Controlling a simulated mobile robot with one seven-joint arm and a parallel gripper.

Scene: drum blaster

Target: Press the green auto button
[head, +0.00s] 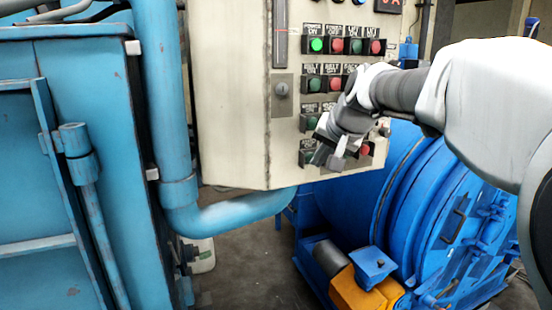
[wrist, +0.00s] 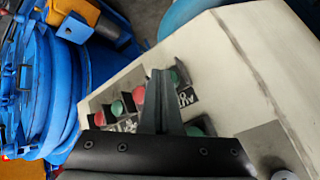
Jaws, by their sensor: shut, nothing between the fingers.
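A cream control panel (head: 235,90) carries rows of green and red buttons with small labels. Another green button (wrist: 195,130) shows near the finger base. My gripper hides part of the bottom row; a red button (head: 365,150) shows on its right.
A brightly lit green button (head: 316,45) is in the top row. A key switch (head: 282,88) sits left of the buttons. A blue pipe (head: 165,100) and blue cabinet (head: 95,110) stand at left. A blue drum machine (head: 400,200) stands below right.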

